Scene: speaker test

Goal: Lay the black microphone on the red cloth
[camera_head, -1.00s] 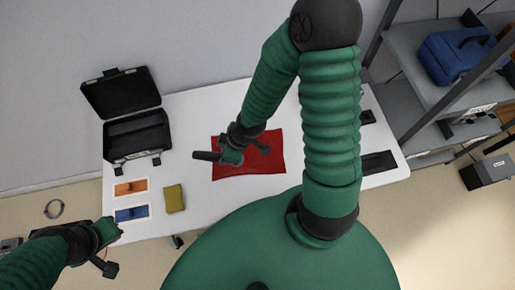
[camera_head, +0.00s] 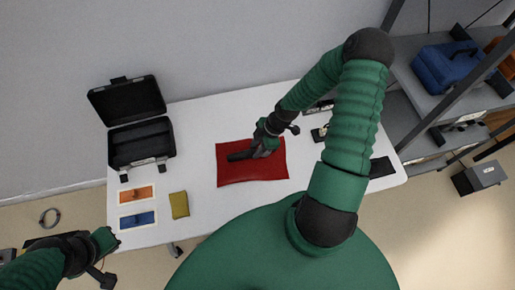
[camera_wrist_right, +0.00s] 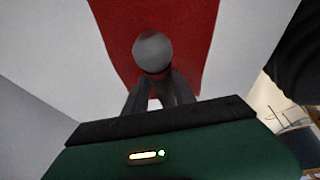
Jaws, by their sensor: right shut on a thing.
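The red cloth (camera_head: 252,174) lies on the white table and also shows in the right wrist view (camera_wrist_right: 201,40). The black microphone (camera_head: 241,156) is over the cloth's upper middle in the head view. In the right wrist view its grey round head (camera_wrist_right: 153,50) shows between my fingers. My right gripper (camera_head: 260,150) is shut on the microphone; its fingers also show in the right wrist view (camera_wrist_right: 160,92). Whether the microphone touches the cloth I cannot tell. My left gripper (camera_head: 114,240) is off the table's front left corner, and its jaws are too small to read.
An open black case (camera_head: 140,145) stands at the table's left back. Orange (camera_head: 136,194) and blue (camera_head: 137,219) cards and a yellow-olive block (camera_head: 179,205) lie at the front left. Dark items lie at the table's right. A shelf with a blue case (camera_head: 447,65) stands at right.

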